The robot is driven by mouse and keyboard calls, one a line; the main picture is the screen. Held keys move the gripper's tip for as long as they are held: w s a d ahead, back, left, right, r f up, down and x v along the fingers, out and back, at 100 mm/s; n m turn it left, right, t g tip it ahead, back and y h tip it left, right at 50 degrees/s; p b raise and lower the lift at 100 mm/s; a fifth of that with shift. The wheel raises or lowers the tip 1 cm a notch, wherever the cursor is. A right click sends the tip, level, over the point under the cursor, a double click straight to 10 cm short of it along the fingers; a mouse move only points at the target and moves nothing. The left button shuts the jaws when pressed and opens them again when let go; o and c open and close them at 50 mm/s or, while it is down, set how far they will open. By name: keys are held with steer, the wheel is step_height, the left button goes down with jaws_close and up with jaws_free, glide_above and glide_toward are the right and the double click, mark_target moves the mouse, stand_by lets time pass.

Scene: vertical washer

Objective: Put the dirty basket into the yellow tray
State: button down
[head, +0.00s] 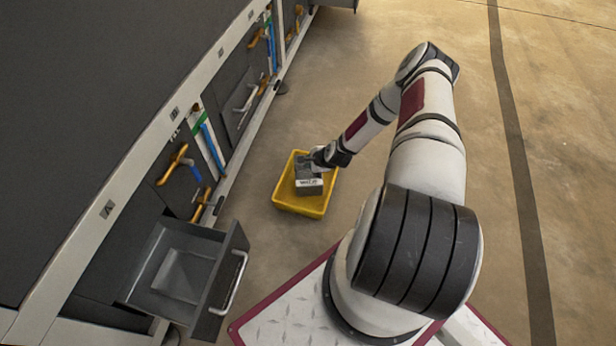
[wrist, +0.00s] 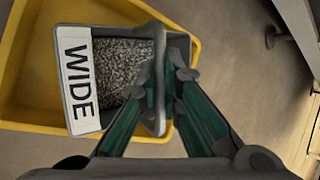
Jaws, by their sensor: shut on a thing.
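The dirty basket (head: 308,184) is a small grey bin with a white label. In the wrist view the basket (wrist: 75,121) shows the label "WIDE" and grey speckled contents. The yellow tray (head: 281,203) is on the floor beside the machine. In the wrist view the tray (wrist: 22,100) lies behind and to the left of the basket.
The dark washer cabinet (head: 90,90) runs along the left. A grey drawer (head: 225,280) with a metal handle stands open at lower left. Yellow-handled valves (head: 175,163) stick out from the cabinet.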

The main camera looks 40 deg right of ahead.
steer(key=b, duration=0.2)
glide_toward(307, 171)
steer(key=w+a+f, duration=0.2)
steer(key=a, duration=0.1)
steer(key=shift+w, duration=0.15)
steer(key=shift+d, duration=0.1)
steer(key=c, duration=1.8)
jaws_free()
steer(key=shift+o, duration=0.2)
steer(key=shift+r, duration=0.1)
